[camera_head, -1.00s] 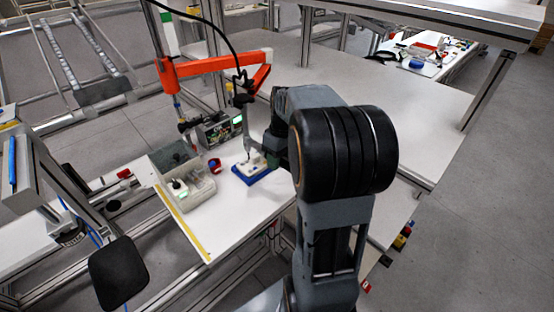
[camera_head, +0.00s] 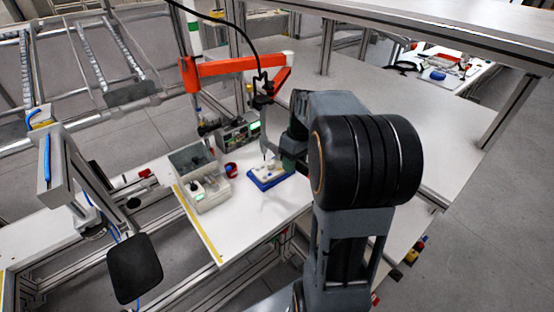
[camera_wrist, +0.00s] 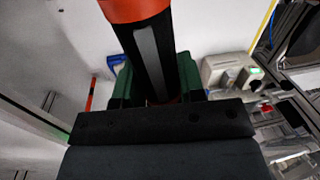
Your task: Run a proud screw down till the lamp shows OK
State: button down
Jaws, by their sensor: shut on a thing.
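My gripper (camera_wrist: 155,88) is shut on the black-and-orange screwdriver (camera_wrist: 150,42), its green fingers on both sides of the tool. In the head view, my gripper (camera_head: 287,150) is partly hidden by my arm, and the grey lower part of the screwdriver (camera_head: 265,135) points down at the blue fixture (camera_head: 264,186). A white part (camera_head: 268,171) sits on that fixture. I cannot tell whether the bit touches a screw; the screws are too small to make out. A controller box (camera_head: 236,133) behind shows a lit green display (camera_head: 254,126); its text is unreadable.
A grey box (camera_head: 208,200) with a green light stands left of the fixture, with a red cup (camera_head: 231,170) between them. An orange support arm (camera_head: 225,69) and black cable (camera_head: 256,50) are above. The white bench (camera_head: 240,228) is clear in front.

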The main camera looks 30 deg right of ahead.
jog(key=shift+f, duration=0.1)
jog(key=w+d+p, duration=0.4)
jog(key=w+d, duration=0.2)
jog(key=d, duration=0.2)
jog(key=shift+p, duration=0.35)
jog(key=shift+w, duration=0.1)
jog(key=shift+f, duration=0.5)
jog(key=shift+b, duration=0.3)
